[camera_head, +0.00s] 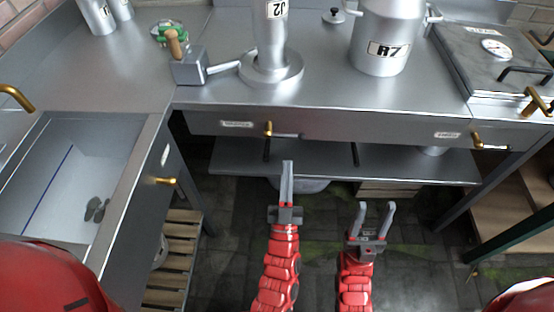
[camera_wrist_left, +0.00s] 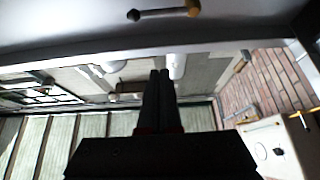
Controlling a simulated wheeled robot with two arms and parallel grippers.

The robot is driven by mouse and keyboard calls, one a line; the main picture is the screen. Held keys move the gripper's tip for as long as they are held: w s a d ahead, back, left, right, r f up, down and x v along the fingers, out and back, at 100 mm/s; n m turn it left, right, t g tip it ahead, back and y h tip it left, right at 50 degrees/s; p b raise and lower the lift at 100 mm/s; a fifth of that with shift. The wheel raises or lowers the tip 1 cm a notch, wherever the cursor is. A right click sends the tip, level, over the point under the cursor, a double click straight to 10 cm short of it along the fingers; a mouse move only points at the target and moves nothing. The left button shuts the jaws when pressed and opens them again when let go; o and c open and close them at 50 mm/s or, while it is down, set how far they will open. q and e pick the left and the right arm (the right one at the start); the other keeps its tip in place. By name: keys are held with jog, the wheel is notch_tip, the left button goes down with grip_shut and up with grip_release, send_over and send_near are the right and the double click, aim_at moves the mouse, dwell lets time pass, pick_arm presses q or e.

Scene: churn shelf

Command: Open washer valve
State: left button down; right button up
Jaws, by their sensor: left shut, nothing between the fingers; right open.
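Several brass valves show in the head view, and their labels are too blurred to read, so I cannot tell which is the washer valve. One brass valve (camera_head: 268,128) sits on the counter's front panel beside a white label (camera_head: 236,124). Another brass valve (camera_head: 477,141) is on the same panel at the right. My left gripper (camera_head: 287,163) is shut and empty, just below and right of the first valve, apparently not touching it. In the left wrist view a brass fitting with a dark handle (camera_wrist_left: 165,13) shows above the shut fingers. My right gripper (camera_head: 377,206) is open and empty.
A sink (camera_head: 150,125) is at the left, with a brass tap (camera_head: 15,97) and another brass valve (camera_head: 165,180) on its cabinet. A metal can marked R7 (camera_head: 385,25) and a round-based stand (camera_head: 270,70) are on the counter. A lower shelf (camera_head: 320,160) lies beneath.

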pick_arm(q)
jog(key=shift+d+f, duration=0.2)
jog(key=shift+f, duration=0.3)
jog(key=x, duration=0.9)
jog(key=shift+w+r, duration=0.1)
jog(key=shift+w, duration=0.25)
jog(key=f, duration=0.2)
jog(key=w+f, duration=0.1)
jog(key=f, duration=0.1)
jog(key=shift+b, duration=0.4)
